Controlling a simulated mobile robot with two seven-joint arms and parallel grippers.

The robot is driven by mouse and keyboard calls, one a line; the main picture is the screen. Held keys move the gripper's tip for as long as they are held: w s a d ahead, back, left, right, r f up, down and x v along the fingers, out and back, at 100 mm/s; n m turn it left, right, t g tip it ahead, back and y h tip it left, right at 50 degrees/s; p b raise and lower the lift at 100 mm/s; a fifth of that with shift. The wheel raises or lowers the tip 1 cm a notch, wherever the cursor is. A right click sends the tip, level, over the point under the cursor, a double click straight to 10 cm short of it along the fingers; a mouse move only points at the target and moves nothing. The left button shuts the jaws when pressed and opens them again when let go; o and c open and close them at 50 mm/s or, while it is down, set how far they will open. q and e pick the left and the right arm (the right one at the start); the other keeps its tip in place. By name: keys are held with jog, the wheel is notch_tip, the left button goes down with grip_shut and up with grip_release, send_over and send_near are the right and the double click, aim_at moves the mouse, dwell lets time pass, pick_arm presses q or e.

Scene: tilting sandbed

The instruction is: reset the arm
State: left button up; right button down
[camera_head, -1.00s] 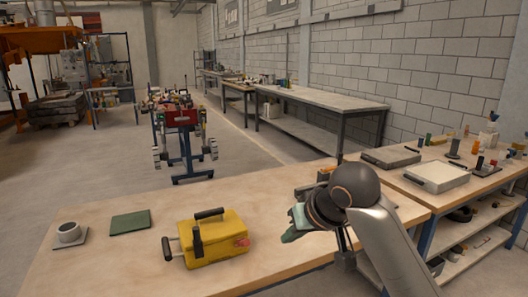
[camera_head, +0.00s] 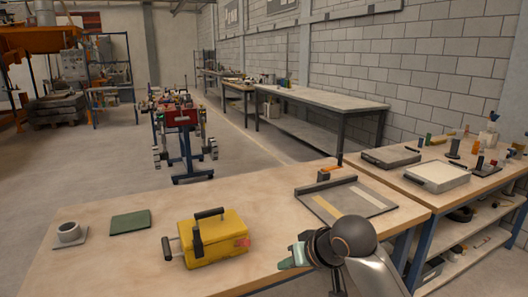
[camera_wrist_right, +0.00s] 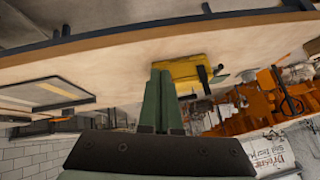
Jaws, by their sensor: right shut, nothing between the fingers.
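My right gripper (camera_head: 290,258) is low at the front edge of the wooden table (camera_head: 130,265), right of the yellow box. Its green fingers are shut and empty; they also show closed together in the right wrist view (camera_wrist_right: 163,100). The yellow box (camera_head: 213,238) with black handles stands on the table, apart from the gripper. It shows beyond the fingertips in the right wrist view (camera_wrist_right: 185,72). My left gripper is not in view.
A grey tray (camera_head: 310,203) with pale strips lies on the table's right side. A side bench (camera_head: 480,186) with trays and small items stands at the right.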

jog(key=s+d+f+t, duration=0.15)
jog(key=s+f, duration=0.25)
jog(key=f, duration=0.5)
jog(key=s+d+f+m, duration=0.1)
jog(key=s+d+f, duration=0.1)
jog(key=s+f, duration=0.45)
jog(key=s+d+f, duration=0.2)
jog(key=s+f, duration=0.1)
jog(key=f, duration=0.7)
jog(key=s+d+f+h, duration=0.1)
jog(key=s+d+f, duration=0.15)
jog(key=s, duration=0.35)
jog(key=s+d+f+h, duration=0.1)
jog(key=s+d+f, duration=0.15)
jog(key=s, duration=0.35)
notch_tip(320, 180, up, 7)
jog(key=d+t+p, duration=0.1)
jog(key=p, duration=0.7)
jog(key=shift+s+d+p, duration=0.2)
jog(key=shift+s+p, duration=0.15)
jog(key=shift+s, duration=0.1)
